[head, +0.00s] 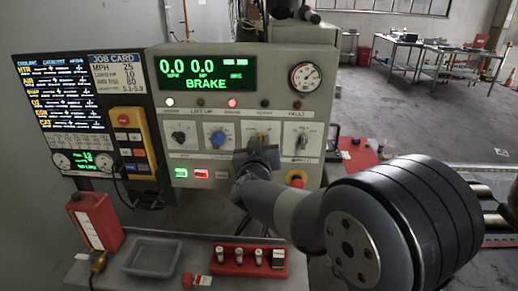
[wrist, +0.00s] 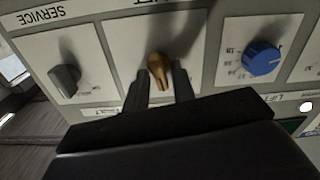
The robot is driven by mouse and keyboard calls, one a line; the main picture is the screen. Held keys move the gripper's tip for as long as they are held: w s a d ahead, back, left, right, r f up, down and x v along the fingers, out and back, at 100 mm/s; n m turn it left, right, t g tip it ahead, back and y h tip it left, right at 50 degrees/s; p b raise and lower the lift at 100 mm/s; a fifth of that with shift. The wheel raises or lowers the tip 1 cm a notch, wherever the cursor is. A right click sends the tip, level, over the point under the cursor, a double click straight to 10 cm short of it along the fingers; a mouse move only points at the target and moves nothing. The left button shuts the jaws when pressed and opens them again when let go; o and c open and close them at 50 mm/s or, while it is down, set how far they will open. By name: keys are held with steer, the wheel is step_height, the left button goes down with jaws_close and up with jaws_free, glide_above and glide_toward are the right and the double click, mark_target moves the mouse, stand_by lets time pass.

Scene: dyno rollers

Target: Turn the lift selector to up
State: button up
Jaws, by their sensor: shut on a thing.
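The grey control panel (head: 165,62) has a row of knobs. My gripper (head: 258,152) is at its third knob from the left, a brass-coloured one (wrist: 160,68) that also shows partly in the head view (head: 261,137). In the wrist view, which shows the panel upside down, my gripper's fingers (wrist: 160,92) are shut on this knob, one on each side. Its label is partly cut off, so I cannot read which knob it is. A blue knob (wrist: 261,58) sits beside it, also in the head view (head: 218,139). A grey knob (wrist: 65,79) marked SERVICE is on its other side.
The panel screen (head: 206,72) reads BRAKE. A white lamp (head: 170,102) and a red lamp (head: 232,103) are lit. A red stop button (head: 296,179) is just right of my gripper. A red rack (head: 247,260) and grey tray (head: 153,257) lie below.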

steer(key=shift+d+f+m+b, duration=0.1)
steer(key=shift+m+b, duration=1.15)
steer(key=shift+m, duration=1.25)
steer(key=shift+d+f+m+b, duration=0.1)
steer(key=shift+m+b, duration=1.15)
steer(key=shift+m, duration=1.25)
steer(key=shift+r, duration=0.1)
steer(key=o, duration=0.7)
steer(key=s, duration=1.1)
steer(key=shift+a+b, duration=0.15)
steer(key=shift+b, duration=0.15)
steer(key=shift+w, duration=0.15)
